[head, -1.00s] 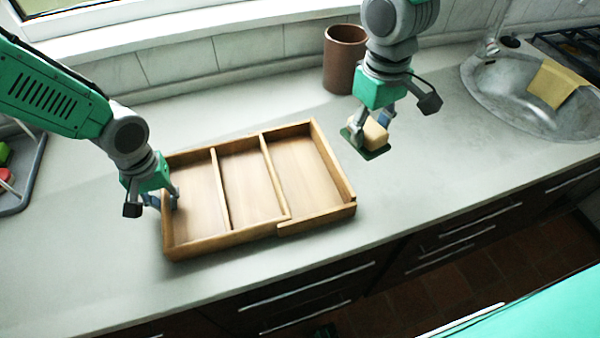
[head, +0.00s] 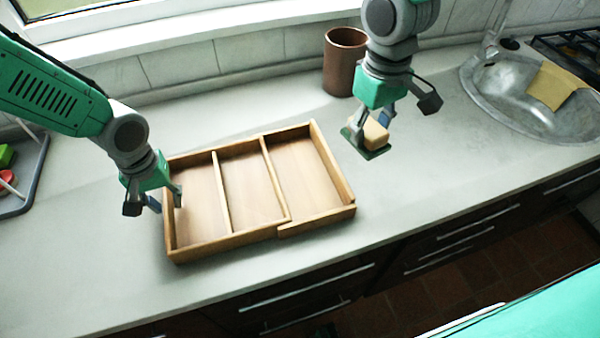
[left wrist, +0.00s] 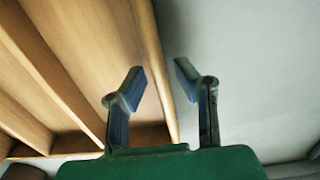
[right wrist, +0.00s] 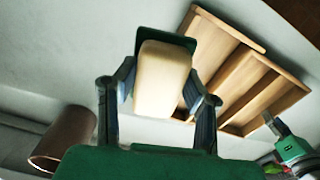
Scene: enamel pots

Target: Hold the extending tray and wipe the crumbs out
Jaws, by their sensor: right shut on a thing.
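The wooden extending tray (head: 227,239) lies on the counter, with several compartments and a stepped joint along its front wall. It also shows in the left wrist view (left wrist: 148,40) and the right wrist view (right wrist: 227,100). I cannot make out crumbs in it. My left gripper (head: 165,203) is at the tray's left wall. In the left wrist view its fingers (left wrist: 157,82) stand apart on either side of that wall, with gaps. My right gripper (head: 370,133) is shut on a cream block with a dark green base (right wrist: 162,80), held above the counter right of the tray.
A brown cylindrical pot (head: 345,62) stands at the back near the tiled wall. A metal sink (head: 500,85) with a yellow cloth (head: 556,85) on its rim is at the right. A grey-edged rack (head: 38,180) with coloured items is at far left. The counter's right front is clear.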

